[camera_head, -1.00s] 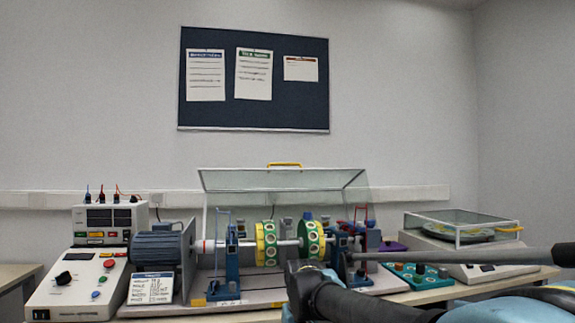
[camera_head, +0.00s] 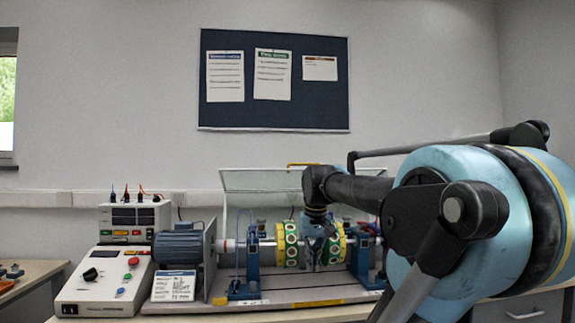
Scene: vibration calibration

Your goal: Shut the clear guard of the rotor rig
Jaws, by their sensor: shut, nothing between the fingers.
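The clear guard (camera_head: 258,181) of the rotor rig stands raised at the back of the rig, its panel tilted up. Its yellow handle (camera_head: 302,164) shows at the top edge, partly behind my arm. Below it, the rig's shaft carries two green and yellow discs (camera_head: 287,244) between blue supports. My gripper (camera_head: 311,262) hangs down from the dark wrist in front of the rig, near the right-hand disc. It is shut and empty. My arm hides the right part of the guard; I cannot tell whether the gripper touches the rig.
A grey-blue motor (camera_head: 180,246) and a label card (camera_head: 174,286) sit at the rig's left end. A control box (camera_head: 105,286) with buttons stands further left. My large arm links cover the right side. The front strip of the bench is narrow.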

